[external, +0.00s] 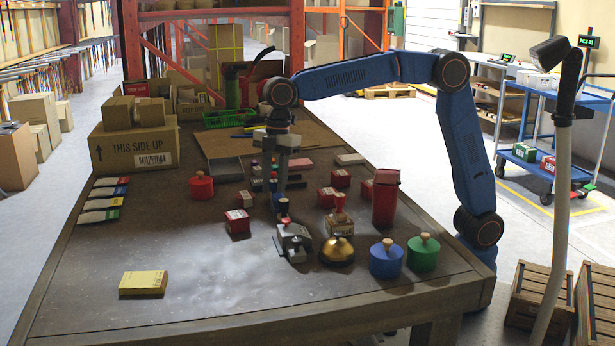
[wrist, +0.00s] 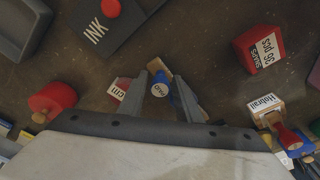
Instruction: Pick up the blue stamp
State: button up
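The blue stamp (wrist: 160,88), with a round blue body and a white label, shows between the fingers of my gripper (wrist: 162,95) in the wrist view. A wooden part lies beside it, partly hidden by the fingers. The fingers look apart, one on each side of it; I cannot tell whether either touches it. In the external view my gripper (external: 279,194) points down over the middle of the table. A small blue piece (external: 277,200) shows at its tips, partly hidden there.
A red weight (wrist: 54,100) and red boxes (wrist: 259,50) stand around the gripper. A grey ink pad (wrist: 101,28) lies beyond it. In the external view a metal device (external: 294,240), a brass bell (external: 337,250) and blue and green weights (external: 387,260) stand nearer. The front left table is mostly clear.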

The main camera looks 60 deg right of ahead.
grip_shut()
jog(key=shift+r, duration=0.1)
